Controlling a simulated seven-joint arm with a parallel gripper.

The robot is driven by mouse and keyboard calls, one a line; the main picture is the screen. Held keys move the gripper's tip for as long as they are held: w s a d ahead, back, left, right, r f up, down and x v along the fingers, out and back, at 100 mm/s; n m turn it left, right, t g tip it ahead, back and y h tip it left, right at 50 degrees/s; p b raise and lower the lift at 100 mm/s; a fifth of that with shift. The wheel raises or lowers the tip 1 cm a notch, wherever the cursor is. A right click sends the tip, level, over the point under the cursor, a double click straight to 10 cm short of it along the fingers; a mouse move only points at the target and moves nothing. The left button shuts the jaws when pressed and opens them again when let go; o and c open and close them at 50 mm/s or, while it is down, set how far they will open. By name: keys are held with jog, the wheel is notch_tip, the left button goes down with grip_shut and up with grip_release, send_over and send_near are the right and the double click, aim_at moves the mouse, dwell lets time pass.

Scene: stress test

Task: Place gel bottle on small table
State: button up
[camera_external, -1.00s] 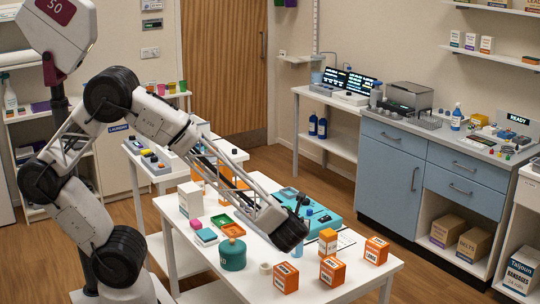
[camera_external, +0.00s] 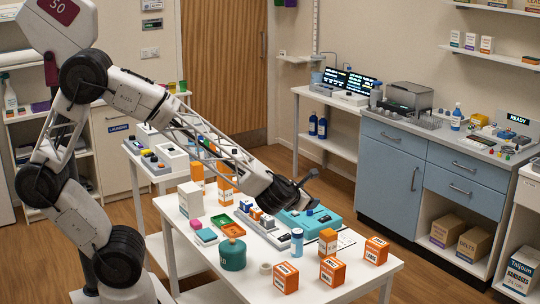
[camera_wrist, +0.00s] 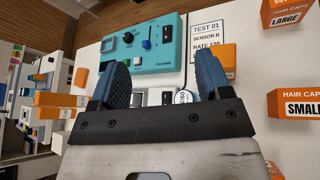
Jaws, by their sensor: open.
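My gripper (camera_external: 309,188) is open above the white table (camera_external: 350,286), near the teal device; its blue pads (camera_wrist: 161,80) show in the wrist view with nothing clamped between them. A small blue-and-white bottle (camera_external: 297,242) stands upright on this table, apart from and below the gripper; I cannot read whether it is the gel bottle. A smaller white table (camera_external: 136,160) stands behind, at left.
The teal device (camera_external: 318,221) lies behind the blue-and-white bottle. Orange boxes (camera_external: 333,271) stand at the front right. A green canister (camera_external: 232,254), trays and a white box (camera_external: 190,199) crowd the left side. Some bare tabletop lies along the front right edge.

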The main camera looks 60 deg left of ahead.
jog(key=s+a+r+m+g+h, duration=0.3)
jog(key=s+r+m+h, duration=0.6)
jog(key=m, duration=1.1)
jog(key=s+a+m+g+y, duration=0.2)
jog(key=s+a+m, duration=0.4)
jog(key=s, duration=0.4)
jog(key=s+a+m+g+y, duration=0.2)
jog(key=s+a+m+g, duration=0.3)
jog(key=s+a+m, duration=0.2)
jog(key=s+m, duration=0.2)
jog(key=s, duration=0.1)
jog(key=shift+r+y, duration=0.25)
jog(key=shift+y, duration=0.15)
jog(key=shift+o, duration=0.4)
